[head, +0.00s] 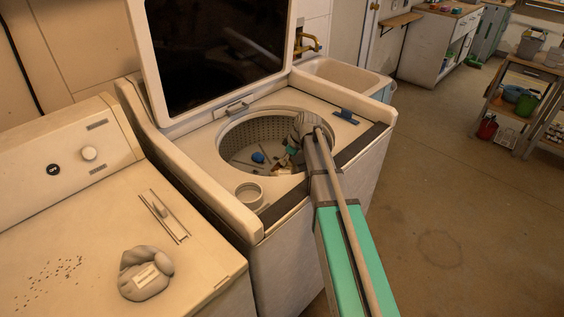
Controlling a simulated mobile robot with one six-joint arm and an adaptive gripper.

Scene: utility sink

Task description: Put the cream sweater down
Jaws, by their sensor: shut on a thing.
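My arm reaches from the lower right into the open round drum (236,132) of a top-loading washing machine. My gripper (286,160) is down inside the drum, near its right side, and looks small and partly hidden by the wrist. It is shut on a small cream bundle (282,170), which I take to be the cream sweater. The bundle is low in the drum, and I cannot tell whether it touches the bottom. A blue item (258,157) lies in the drum to the left of it.
The washer lid (222,50) stands open behind the drum. A round cup-like ring (250,194) and a blue piece (346,115) are on the washer top. A greyish bundle with a pale label (146,273) lies on the left machine.

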